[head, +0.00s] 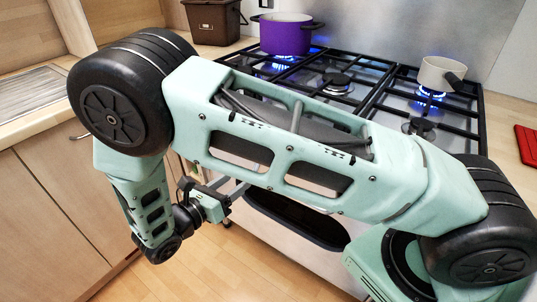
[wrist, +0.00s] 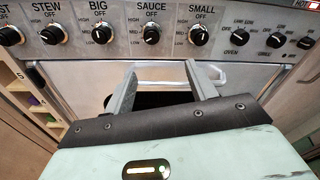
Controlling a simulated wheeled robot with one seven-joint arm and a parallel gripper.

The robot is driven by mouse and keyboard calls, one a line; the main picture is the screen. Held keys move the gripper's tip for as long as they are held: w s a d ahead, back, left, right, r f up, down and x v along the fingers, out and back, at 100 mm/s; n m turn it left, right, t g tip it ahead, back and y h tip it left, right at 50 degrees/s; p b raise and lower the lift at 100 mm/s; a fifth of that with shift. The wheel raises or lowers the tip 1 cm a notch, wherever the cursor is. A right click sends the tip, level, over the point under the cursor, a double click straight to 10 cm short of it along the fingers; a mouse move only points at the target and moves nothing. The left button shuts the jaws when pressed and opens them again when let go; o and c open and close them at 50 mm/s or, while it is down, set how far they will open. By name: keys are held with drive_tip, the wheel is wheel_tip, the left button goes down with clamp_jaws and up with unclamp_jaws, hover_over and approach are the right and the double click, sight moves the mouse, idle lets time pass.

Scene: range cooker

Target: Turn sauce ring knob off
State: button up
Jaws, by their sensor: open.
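In the head view my gripper (head: 228,188) is low in front of the cooker, partly behind my arm. The knobs are hidden there by my arm.
The stew knob (wrist: 50,34), big knob (wrist: 100,34) and small knob (wrist: 199,35) flank the sauce knob. The oven door handle (wrist: 170,76) lies below. A purple pot (head: 283,36) and a white saucepan (head: 437,74) stand over blue flames on the hob.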

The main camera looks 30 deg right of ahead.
drive_tip(key=shift+n+t, duration=0.5)
drive_tip(key=shift+t, duration=0.1)
drive_tip(key=x, duration=0.5)
drive_tip(key=p+x, duration=0.1)
drive_tip(key=x, duration=0.5)
drive_tip(key=p+x, duration=0.1)
drive_tip(key=x, duration=0.5)
drive_tip(key=shift+w+f, duration=0.15)
drive_tip(key=shift+w, duration=0.25)
drive_tip(key=c, duration=1)
